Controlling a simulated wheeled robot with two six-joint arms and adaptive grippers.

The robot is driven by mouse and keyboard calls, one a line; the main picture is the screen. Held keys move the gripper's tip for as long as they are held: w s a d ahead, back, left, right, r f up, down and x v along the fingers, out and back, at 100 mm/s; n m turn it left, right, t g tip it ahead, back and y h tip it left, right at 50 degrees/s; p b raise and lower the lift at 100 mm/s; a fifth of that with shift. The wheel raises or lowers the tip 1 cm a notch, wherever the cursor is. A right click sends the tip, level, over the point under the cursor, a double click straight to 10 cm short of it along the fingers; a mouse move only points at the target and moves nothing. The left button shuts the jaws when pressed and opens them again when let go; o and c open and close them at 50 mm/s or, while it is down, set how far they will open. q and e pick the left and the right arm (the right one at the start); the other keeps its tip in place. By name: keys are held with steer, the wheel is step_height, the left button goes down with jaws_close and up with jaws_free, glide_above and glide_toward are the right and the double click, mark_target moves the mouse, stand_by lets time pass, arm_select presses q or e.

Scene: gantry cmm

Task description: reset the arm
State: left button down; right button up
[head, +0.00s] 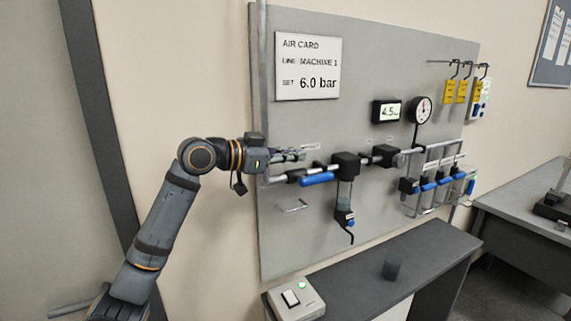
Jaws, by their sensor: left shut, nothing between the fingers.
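My left arm comes in from the lower left and bends toward the panel. My left gripper (291,155) is shut and empty. In the picture it lies just above the left end of the pipe run with the blue lever (317,179); I cannot tell if it touches anything. My right gripper is not in view.
The grey panel (380,60) carries an air card (308,68) reading 6.0 bar, a display (387,111) apparently reading 4.5, a round gauge (420,109), and several blue-handled valves at right. Below are a dark bench (425,257), a cup (391,265) and a switch box (296,300).

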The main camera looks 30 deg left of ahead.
arm_select(q)
steer(key=b+v, duration=0.1)
steer(key=v, duration=0.1)
steer(key=shift+s+r, duration=0.25)
steer(key=shift+s, duration=0.05)
steer(key=shift+w+f, duration=0.1)
